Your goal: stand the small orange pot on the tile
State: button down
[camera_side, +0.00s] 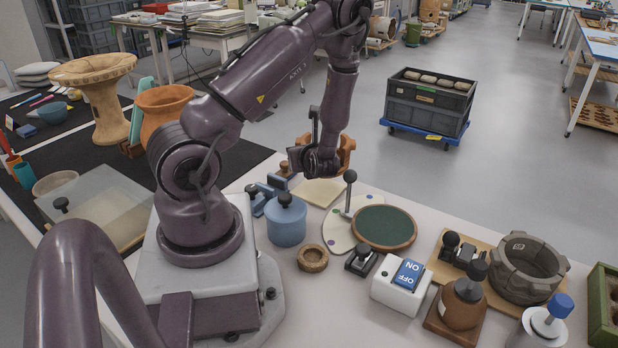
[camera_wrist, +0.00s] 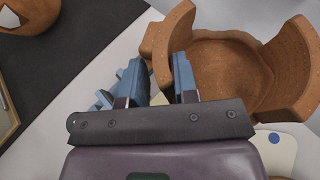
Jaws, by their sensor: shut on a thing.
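The small orange pot (camera_side: 346,150) hangs at my gripper (camera_side: 318,158) in the side view, partly hidden by it. In the wrist view the pot (camera_wrist: 232,70) is brown-orange, with a round hollow and tall wall pieces with gaps between them. My gripper (camera_wrist: 160,75) has its blue fingers at the pot's left edge and is shut on its wall; the exact contact is hard to see. The pale cream tile (camera_side: 322,191) lies flat on the table below the gripper and pot. The pot appears to be above the tile, apart from it.
A blue lidded jar (camera_side: 286,224) and blue clamp-like parts (camera_side: 262,192) stand left of the tile. A wooden ring (camera_side: 312,258) lies nearer.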

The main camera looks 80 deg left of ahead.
jog(key=shift+f, duration=2.55)
jog(key=shift+f, duration=0.1)
jog(key=c, duration=0.9)
grip_release()
jog(key=shift+f, duration=0.1)
